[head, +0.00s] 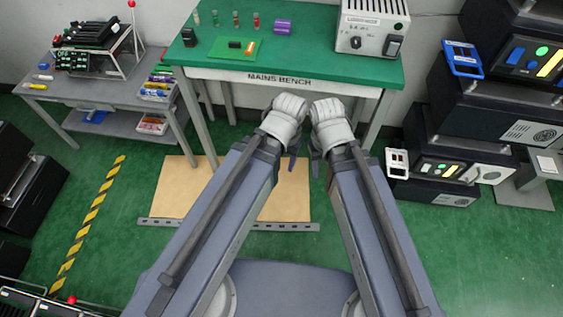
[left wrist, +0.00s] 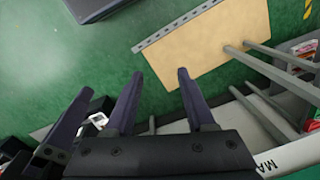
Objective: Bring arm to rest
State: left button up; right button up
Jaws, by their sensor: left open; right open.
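Both my arms reach forward side by side over the floor, their white wrists close together at the front edge of the green bench. My left gripper (head: 293,158) shows in the head view only as a small dark finger beneath its wrist. In the left wrist view my left gripper (left wrist: 158,75) has its two dark fingers apart with nothing between them. My right gripper (head: 316,158) is just to the right, open, mostly hidden by its own wrist. No object is seen in either gripper.
The green-topped MAINS BENCH (head: 300,69) stands ahead, carrying a grey power unit (head: 368,25) and small parts. A grey side table (head: 105,88) with a red-knobbed lever (head: 132,5) is at left. Black equipment (head: 490,120) stands right. A tan mat (head: 180,190) lies on the floor.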

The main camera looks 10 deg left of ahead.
pick_arm(q)
jog(key=shift+s+g+y, duration=0.3)
jog(key=shift+s, duration=0.3)
jog(key=shift+r, duration=0.15)
notch_tip(320, 180, up, 8)
jog(key=p, duration=0.8)
jog(key=shift+c, duration=0.4)
